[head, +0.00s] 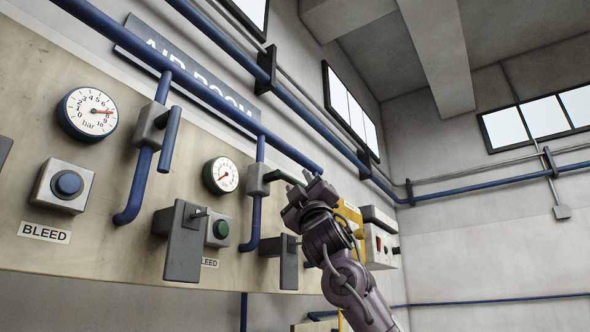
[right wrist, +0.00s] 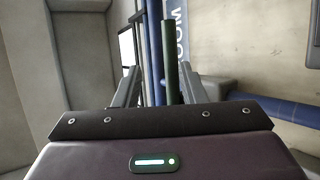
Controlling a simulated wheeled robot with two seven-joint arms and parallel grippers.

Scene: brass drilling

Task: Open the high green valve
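The green valve has a grey body (head: 257,179) on a blue pipe and a dark green lever (head: 284,177) that sticks out to the right. My right gripper (head: 297,188) is at the free end of this lever. In the right wrist view the green lever (right wrist: 173,62) runs lengthwise between the two spread fingers, closer to the right finger (right wrist: 190,88) than to the left finger (right wrist: 127,88). The fingers do not visibly clamp it. Contact cannot be told. My left gripper is not in view.
A green-rimmed gauge (head: 221,175) and a green button (head: 221,229) are left of the valve. A second valve has a blue lever (head: 170,140). Blue pipes (head: 225,105) run above. Grey brackets (head: 184,245) jut out below. A yellow box (head: 350,225) is behind my right arm.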

